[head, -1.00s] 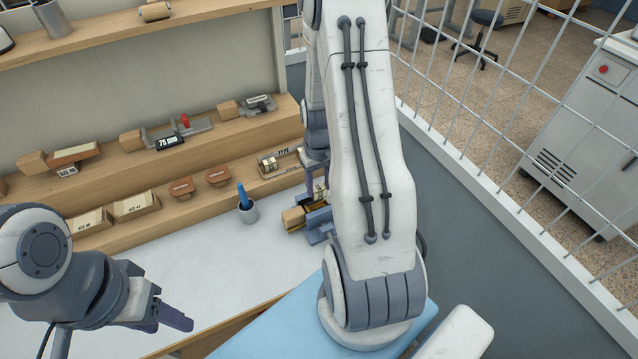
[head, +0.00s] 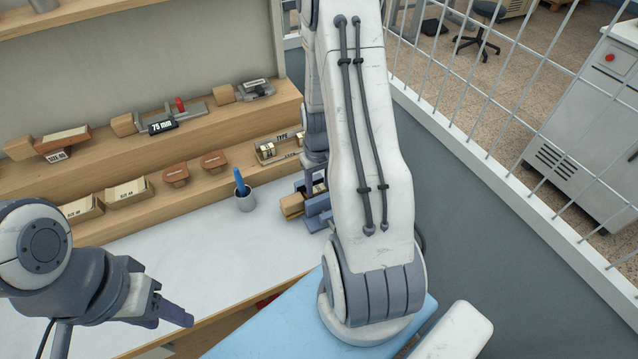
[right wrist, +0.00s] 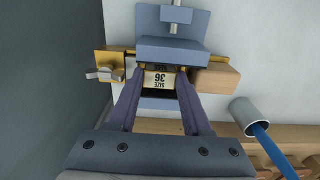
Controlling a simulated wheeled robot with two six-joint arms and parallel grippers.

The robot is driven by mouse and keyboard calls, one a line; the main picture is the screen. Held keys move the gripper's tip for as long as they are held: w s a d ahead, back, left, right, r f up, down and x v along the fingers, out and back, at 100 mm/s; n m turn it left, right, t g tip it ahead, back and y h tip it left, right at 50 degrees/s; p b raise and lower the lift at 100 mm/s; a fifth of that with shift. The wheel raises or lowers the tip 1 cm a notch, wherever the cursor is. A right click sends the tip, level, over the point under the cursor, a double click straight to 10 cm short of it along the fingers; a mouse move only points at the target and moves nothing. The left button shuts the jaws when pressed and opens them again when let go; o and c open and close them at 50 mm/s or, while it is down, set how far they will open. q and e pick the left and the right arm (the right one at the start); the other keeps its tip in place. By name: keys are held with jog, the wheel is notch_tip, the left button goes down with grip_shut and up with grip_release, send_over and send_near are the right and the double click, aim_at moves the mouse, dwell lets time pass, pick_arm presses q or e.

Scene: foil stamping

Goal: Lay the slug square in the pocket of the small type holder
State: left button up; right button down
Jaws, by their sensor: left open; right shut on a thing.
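The small type holder is a brass body (right wrist: 112,57) with a wooden handle (right wrist: 215,78), set against a blue-grey fixture (right wrist: 172,48). In the head view its handle (head: 291,205) shows beside the fixture (head: 318,218). My right gripper (right wrist: 160,82) is shut on the slug, a small pale piece marked SIZE 36 (right wrist: 159,77). The slug is at the middle of the holder; whether it rests in the pocket or just above is unclear. In the head view my right arm hides most of this. My left gripper (head: 182,317) is open and empty, low at left.
A grey cup with a blue tool (head: 245,196) stands left of the holder. Stepped wooden shelves behind carry other holders, a TYPE rack (head: 279,148) and a 75 mm gauge (head: 164,126). The white table (head: 190,250) is clear in the middle.

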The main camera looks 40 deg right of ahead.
jog(key=shift+f, duration=0.2)
dwell(0.7)
jog(key=shift+c, duration=1.3)
grip_release()
notch_tip(320, 180, up, 10)
jog(key=b, duration=0.1)
jog(key=shift+r, duration=0.25)
